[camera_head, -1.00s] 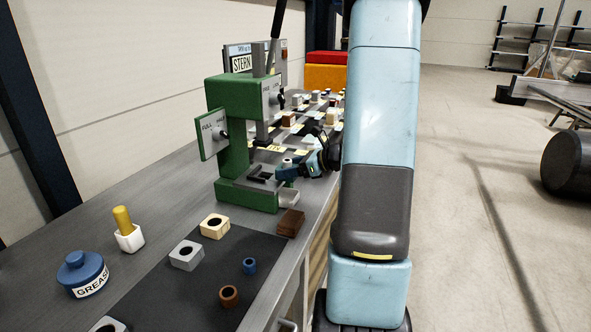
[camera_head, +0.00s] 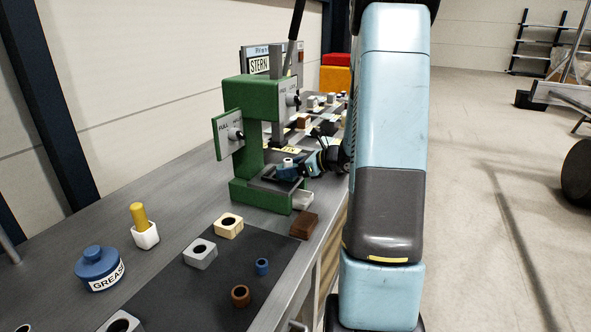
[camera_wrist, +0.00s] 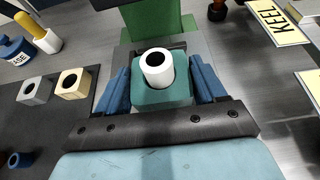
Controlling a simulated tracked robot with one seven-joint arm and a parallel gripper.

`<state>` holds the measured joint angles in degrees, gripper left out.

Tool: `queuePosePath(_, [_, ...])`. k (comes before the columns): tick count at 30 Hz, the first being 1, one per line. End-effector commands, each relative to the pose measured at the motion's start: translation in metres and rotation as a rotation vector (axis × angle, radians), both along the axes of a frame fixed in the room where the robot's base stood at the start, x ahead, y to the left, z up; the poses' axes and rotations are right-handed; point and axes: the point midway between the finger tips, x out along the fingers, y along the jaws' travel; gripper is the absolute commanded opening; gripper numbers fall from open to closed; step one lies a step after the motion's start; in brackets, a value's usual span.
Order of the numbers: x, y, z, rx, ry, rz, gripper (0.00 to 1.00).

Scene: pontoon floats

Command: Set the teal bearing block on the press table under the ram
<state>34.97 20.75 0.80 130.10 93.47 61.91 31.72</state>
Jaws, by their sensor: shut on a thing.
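The teal bearing block (camera_wrist: 160,98) is between the two blue fingers of my gripper (camera_wrist: 160,72) in the wrist view, with a white sleeve (camera_wrist: 157,68) standing in its top. My gripper is shut on the block. In the head view my gripper (camera_head: 300,168) reaches in from the right at the green press (camera_head: 250,92), with the block low at the press table (camera_head: 271,186). The ram (camera_head: 278,132) hangs above and slightly left of the white sleeve. I cannot tell whether the block touches the table.
A brown block (camera_head: 304,225) and a pale tray (camera_head: 301,201) lie just in front of the press. A dark mat (camera_head: 215,275) holds several blocks and bushings. A grease pot (camera_head: 98,268) stands left. Labelled plates and parts fill the bench behind.

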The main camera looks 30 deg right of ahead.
Motion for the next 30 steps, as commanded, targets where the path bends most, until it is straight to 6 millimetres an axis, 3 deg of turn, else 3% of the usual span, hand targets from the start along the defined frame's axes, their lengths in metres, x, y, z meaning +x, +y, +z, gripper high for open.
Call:
queuePosePath(15, [0.018,0.015,-0.002,0.000,0.000,0.001,0.29])
queuePosePath(30, [0.022,0.017,-0.002,0.001,0.000,-0.001,0.29])
